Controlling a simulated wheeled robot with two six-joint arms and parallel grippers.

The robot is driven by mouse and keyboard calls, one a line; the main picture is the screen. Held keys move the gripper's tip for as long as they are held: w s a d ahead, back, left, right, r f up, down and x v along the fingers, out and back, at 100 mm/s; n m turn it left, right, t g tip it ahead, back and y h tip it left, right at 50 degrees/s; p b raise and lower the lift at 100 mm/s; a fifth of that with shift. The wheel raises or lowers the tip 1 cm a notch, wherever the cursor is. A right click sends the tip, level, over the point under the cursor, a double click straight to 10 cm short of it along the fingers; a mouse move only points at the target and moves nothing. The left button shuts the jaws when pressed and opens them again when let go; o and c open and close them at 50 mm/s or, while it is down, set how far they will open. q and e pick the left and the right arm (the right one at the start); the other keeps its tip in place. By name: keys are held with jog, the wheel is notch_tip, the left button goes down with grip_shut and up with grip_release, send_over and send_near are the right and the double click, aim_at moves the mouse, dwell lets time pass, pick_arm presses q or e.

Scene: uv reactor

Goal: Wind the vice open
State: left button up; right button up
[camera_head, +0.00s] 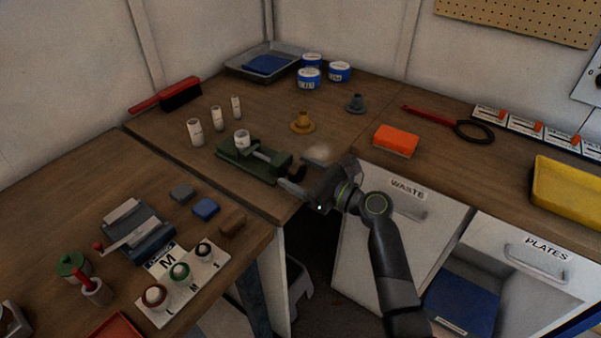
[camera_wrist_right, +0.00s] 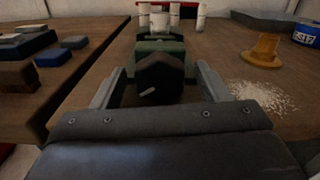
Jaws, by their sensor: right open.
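The green vice (camera_head: 250,163) lies on the wooden bench near its inner corner, with a white cylinder (camera_head: 241,139) standing at its jaws. In the right wrist view the vice (camera_wrist_right: 160,46) is straight ahead, with its dark end knob (camera_wrist_right: 160,78) facing me. My right gripper (camera_head: 296,183) is at the handle end of the vice. Its fingers (camera_wrist_right: 155,85) are open, one on each side of the dark knob; I cannot tell whether they touch it. My left gripper is not in view.
A pale powder patch (camera_wrist_right: 264,95) and an orange-brown funnel (camera_head: 303,122) lie right of the vice. Several white cylinders (camera_head: 195,132) stand behind it. Small blocks (camera_head: 206,208) and a card with knobs (camera_head: 181,272) are on the left bench. An orange sponge (camera_head: 396,140) is to the right.

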jog(key=shift+c, duration=0.2)
jog(key=c, duration=1)
jog(key=shift+o, duration=0.2)
jog(key=shift+n, duration=0.4)
jog(key=n+b, duration=0.1)
jog(key=n, duration=0.2)
jog(key=shift+f, duration=0.1)
jog(key=shift+s+n+b, duration=0.1)
jog(key=shift+n+b, duration=0.5)
jog(key=shift+n, duration=1)
